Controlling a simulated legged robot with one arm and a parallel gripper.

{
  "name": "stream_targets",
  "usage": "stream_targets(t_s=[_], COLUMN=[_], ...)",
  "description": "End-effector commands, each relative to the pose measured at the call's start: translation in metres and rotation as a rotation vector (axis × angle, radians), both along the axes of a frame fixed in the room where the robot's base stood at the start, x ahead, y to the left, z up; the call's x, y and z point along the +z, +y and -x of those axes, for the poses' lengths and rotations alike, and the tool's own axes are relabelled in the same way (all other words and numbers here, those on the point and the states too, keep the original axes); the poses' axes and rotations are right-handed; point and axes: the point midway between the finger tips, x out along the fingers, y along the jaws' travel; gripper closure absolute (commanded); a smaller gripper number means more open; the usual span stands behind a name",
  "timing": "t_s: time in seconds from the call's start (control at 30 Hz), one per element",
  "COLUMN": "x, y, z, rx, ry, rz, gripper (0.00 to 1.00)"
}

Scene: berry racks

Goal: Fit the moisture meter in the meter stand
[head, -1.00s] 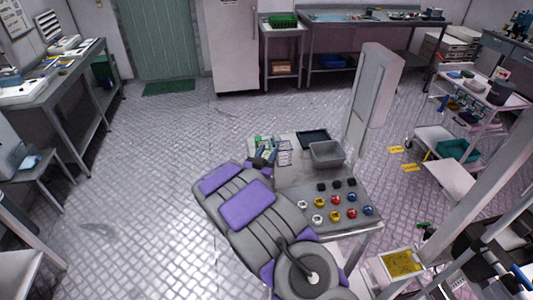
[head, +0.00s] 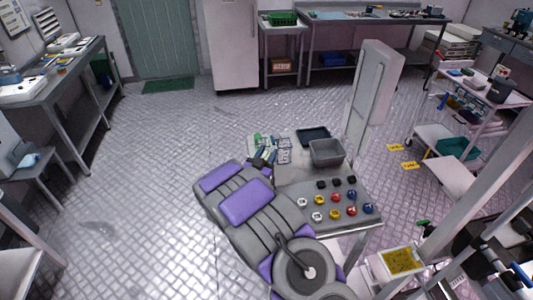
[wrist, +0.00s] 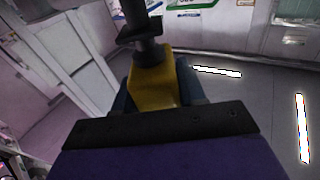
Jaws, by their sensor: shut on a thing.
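My gripper (wrist: 155,92) is shut on a yellow block-like body with a black upper part, which I take to be the moisture meter (wrist: 153,82). In the wrist view the meter stands out beyond the dark bar of my gripper, with a blue-grey finger on either side. In the head view my gripper (head: 262,160) is at the far left part of the grey work table, and my purple and grey arm hides most of what it holds. A small white frame-like holder (head: 284,150) stands just right of my gripper; I cannot tell whether it is the meter stand.
The work table (head: 300,176) also bears a grey bin (head: 326,153), a dark tray (head: 313,136) and several coloured knobs (head: 334,199). Green and white items (head: 262,139) sit close behind my gripper. Floor to the left is clear.

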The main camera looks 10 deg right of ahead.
Motion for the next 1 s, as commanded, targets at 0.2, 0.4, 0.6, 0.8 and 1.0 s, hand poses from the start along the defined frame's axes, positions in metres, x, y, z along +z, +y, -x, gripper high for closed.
stream_targets(t_s=[0.2, 0.4, 0.6, 0.8, 1.0], x=[-0.006, -0.012, -0.017, -0.02, -0.02], y=[0.0, 0.0, 0.0, 0.0, 0.0], z=[0.0, 0.0, 0.0, 0.0, 0.0], rx=[0.001, 0.001, 0.0, 0.0, 0.0], ry=[0.0, 0.001, 0.001, 0.0, -0.001], rz=[0.0, 0.0, -0.001, -0.001, -0.001], gripper=[1.0, 1.0, 1.0, 0.56, 0.37])
